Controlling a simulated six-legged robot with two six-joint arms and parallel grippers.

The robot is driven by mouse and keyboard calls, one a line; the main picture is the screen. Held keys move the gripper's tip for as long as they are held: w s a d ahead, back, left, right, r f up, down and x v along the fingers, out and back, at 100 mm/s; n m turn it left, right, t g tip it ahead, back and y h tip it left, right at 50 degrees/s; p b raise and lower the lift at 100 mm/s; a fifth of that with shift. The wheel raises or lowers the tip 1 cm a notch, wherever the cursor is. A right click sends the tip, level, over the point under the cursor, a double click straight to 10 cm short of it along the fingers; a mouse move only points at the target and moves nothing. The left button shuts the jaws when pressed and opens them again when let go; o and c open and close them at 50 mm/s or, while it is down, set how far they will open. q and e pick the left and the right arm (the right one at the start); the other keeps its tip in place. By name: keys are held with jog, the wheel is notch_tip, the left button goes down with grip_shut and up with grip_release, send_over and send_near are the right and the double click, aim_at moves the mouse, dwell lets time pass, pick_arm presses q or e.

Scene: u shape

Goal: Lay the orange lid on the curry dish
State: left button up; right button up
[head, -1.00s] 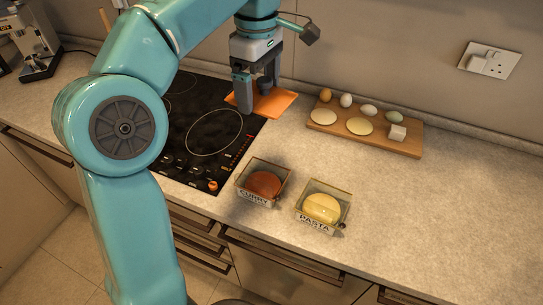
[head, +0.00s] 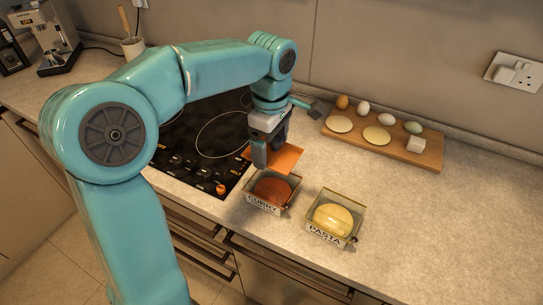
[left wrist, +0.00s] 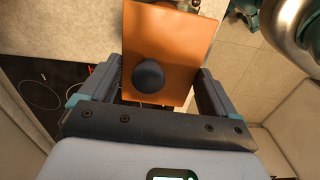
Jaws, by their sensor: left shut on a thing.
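The orange lid (head: 288,158) is a flat square plate, held raised behind and slightly above the curry dish. It also shows in the left wrist view (left wrist: 172,40) with a dark round knob (left wrist: 148,75). My left gripper (head: 269,158) is shut on the lid, its fingers at either side of the lid's near part. The curry dish (head: 264,205) stands on the counter with its CURRY label in front and red-brown food inside. Its top is uncovered; the lid lies partly over its back edge in the picture. My right gripper is not in view.
The pasta dish (head: 327,238) with yellow food stands right of the curry dish. A black cooktop (head: 185,150) lies to the left. A wooden board (head: 400,150) with eggs, pale rounds and a white cube is at the back. The right counter is clear.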

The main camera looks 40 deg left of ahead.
aim_at(271, 151)
pick_arm(q)
jog(key=shift+f, duration=1.95)
jog(key=shift+f+b, duration=0.6)
jog(key=shift+f, duration=0.05)
jog(key=o, duration=0.8)
jog(key=shift+c, duration=0.2)
jog(key=shift+r, duration=0.3)
notch_tip(271, 151, up, 13)
jog(key=shift+f+p, duration=0.1)
jog(key=shift+p, duration=1.05)
jog(key=shift+f, duration=0.1)
